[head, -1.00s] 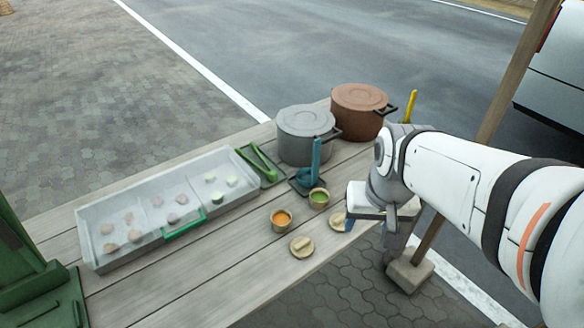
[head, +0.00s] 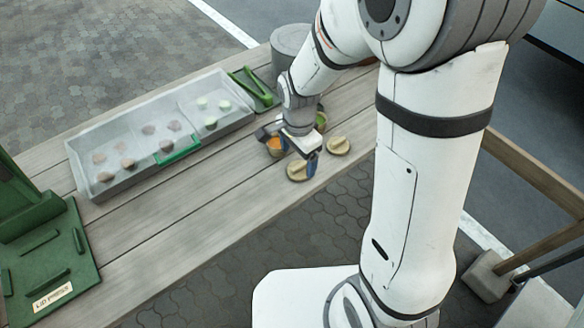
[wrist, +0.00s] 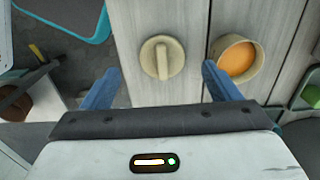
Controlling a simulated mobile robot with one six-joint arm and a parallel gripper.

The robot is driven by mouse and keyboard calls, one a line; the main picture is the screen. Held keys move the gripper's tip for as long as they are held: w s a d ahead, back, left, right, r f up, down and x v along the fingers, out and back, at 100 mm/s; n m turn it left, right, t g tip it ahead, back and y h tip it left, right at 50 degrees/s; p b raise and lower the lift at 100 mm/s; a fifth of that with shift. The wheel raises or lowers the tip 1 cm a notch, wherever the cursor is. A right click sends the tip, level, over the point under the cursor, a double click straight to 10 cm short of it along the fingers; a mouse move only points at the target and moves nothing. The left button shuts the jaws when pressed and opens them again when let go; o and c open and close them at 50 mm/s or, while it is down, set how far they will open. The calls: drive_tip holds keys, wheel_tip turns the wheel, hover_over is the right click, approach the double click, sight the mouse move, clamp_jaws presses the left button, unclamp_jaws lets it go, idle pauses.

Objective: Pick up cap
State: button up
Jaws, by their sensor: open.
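A round tan cap (head: 297,171) with a raised grip bar lies on the wooden table near its front edge. The wrist view shows a cap (wrist: 162,58) ahead of and between the fingertips, its bar running along the view. A second, similar cap (head: 339,146) lies to the right. My gripper (head: 288,152) is open and empty above the near cap and the orange-filled cup (head: 274,146); its blue fingers (wrist: 160,80) are spread wide. The gripper partly hides the cup and the near cap in the head view.
The orange cup (wrist: 238,57) is close to the right finger in the wrist view. A green-filled cup (head: 321,121) stands behind, partly hidden. A grey pot (head: 288,42) stands at the back.

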sight(299, 166)
drive_tip(key=f, duration=0.4)
drive_tip(key=shift+w+d+f, duration=0.15)
drive_tip(key=shift+w+f, duration=0.05)
drive_tip(key=shift+f, duration=0.05)
drive_tip(key=c, duration=1.1)
